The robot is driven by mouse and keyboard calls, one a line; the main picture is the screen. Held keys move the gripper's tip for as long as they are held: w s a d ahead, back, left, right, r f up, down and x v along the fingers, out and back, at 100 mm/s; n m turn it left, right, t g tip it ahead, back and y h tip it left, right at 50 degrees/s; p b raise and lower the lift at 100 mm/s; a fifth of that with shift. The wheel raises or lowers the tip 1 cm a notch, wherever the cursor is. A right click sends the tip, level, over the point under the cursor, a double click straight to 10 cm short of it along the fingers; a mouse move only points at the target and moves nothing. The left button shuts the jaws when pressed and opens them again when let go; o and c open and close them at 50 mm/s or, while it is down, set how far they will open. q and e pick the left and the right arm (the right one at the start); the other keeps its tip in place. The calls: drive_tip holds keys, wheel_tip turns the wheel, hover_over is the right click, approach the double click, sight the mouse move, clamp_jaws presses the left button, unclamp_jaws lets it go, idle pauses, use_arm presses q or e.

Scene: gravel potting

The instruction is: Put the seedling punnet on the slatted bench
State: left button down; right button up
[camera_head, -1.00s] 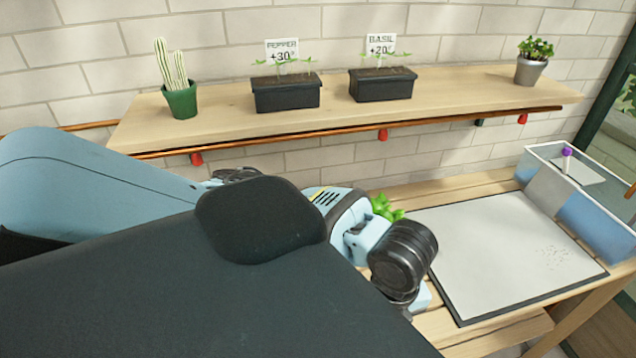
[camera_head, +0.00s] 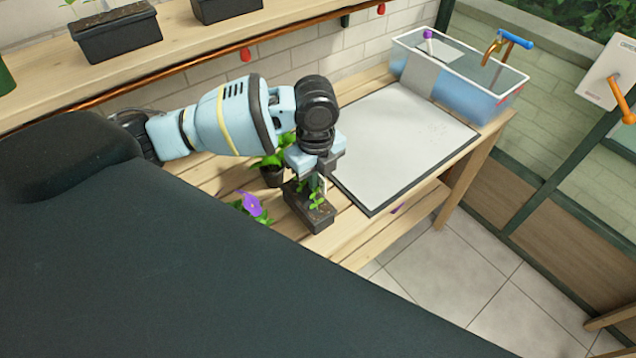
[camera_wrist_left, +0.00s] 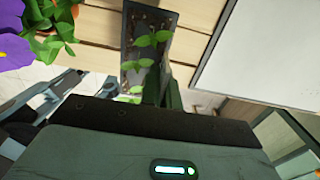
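The seedling punnet (camera_head: 308,212) is a small black tray of dark soil with green seedlings. In the head view it appears over the slatted bench (camera_head: 340,240), near its front edge; whether it rests on the slats I cannot tell. My left gripper (camera_head: 318,182) points down at the punnet and appears shut on its side wall, with the fingertips partly hidden. The left wrist view shows the punnet (camera_wrist_left: 128,50) and a dark finger (camera_wrist_left: 174,97) against its right side. My right gripper is not in view.
A potted green plant (camera_head: 272,172) and a purple flower (camera_head: 252,205) stand left of the punnet. A pale dark-edged mat (camera_head: 405,140) lies to the right. A clear bin (camera_head: 455,80) is behind it. A shelf with black planters (camera_head: 118,35) runs along the wall.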

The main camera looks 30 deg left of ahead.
use_arm(q)
drive_tip(key=shift+w+a, duration=0.1)
drive_tip(key=shift+w, duration=0.15)
drive_tip(key=shift+w+f, duration=0.15)
drive_tip(key=shift+f, duration=0.75)
drive_tip(key=shift+w+f, duration=0.15)
drive_tip(key=shift+f, duration=0.7)
drive_tip(key=c, duration=1.6)
unclamp_jaws()
drive_tip(key=shift+f, duration=0.15)
drive_tip(key=shift+c, duration=0.2)
wheel_tip(320, 180, up, 12)
drive_tip(key=shift+p, duration=0.4)
